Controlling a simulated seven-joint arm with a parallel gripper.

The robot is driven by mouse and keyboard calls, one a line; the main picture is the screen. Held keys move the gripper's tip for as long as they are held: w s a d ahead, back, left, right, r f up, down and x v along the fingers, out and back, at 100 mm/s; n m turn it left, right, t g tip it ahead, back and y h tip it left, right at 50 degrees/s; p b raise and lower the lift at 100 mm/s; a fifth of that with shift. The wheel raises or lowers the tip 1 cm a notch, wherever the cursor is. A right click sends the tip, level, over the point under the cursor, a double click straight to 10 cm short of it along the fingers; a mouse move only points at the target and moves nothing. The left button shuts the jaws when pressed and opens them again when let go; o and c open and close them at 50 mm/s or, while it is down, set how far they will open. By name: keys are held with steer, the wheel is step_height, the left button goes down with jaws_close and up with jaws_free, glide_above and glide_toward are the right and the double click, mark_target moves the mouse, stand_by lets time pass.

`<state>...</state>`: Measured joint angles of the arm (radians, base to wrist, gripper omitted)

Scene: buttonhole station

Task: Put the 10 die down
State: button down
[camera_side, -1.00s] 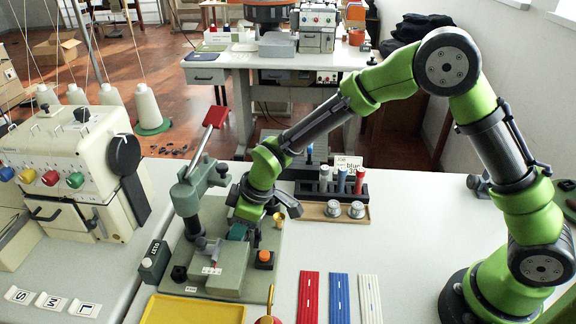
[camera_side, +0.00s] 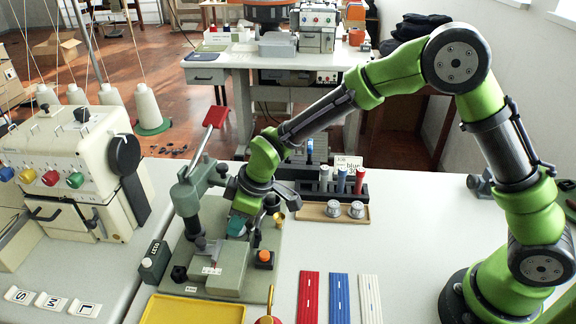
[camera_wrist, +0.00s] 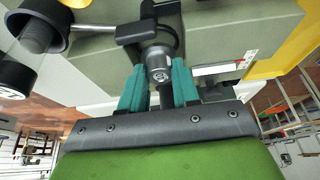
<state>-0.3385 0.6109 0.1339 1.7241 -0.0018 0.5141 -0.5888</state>
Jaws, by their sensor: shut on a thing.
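My gripper (camera_side: 237,228) is over the grey-green press station (camera_side: 262,238), beside the press with the red lever (camera_side: 215,116). In the wrist view, the teal fingers of my gripper (camera_wrist: 158,90) are shut on a small silver cylinder, the die (camera_wrist: 159,64). Its round end with a dark centre shows, but I cannot read a number on it. Dark press parts are close to the die; I cannot tell whether they touch it. In the side view the fingers hide the die.
A wooden tray (camera_side: 312,212) holds two silver cylinders; behind it is a dark rack (camera_side: 313,188) with colored spools. An orange button (camera_side: 264,256) is right of my gripper. A yellow tray (camera_side: 195,309) and red, blue and white strips (camera_side: 340,297) lie in front.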

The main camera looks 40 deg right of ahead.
step_height(320, 180, up, 12)
steer(key=m+t+h, duration=0.1)
steer(key=m, duration=0.4)
glide_above(333, 208)
steer(key=w+a, duration=0.3)
steer(key=w, duration=0.1)
steer(key=f, duration=1.4)
steer(key=shift+w+d+f, duration=0.15)
steer(key=shift+w+f, duration=0.1)
steer(key=shift+f, duration=0.05)
steer(key=shift+f, duration=0.1)
steer(key=c, duration=0.8)
jaws_free()
steer(key=shift+n, duration=0.3)
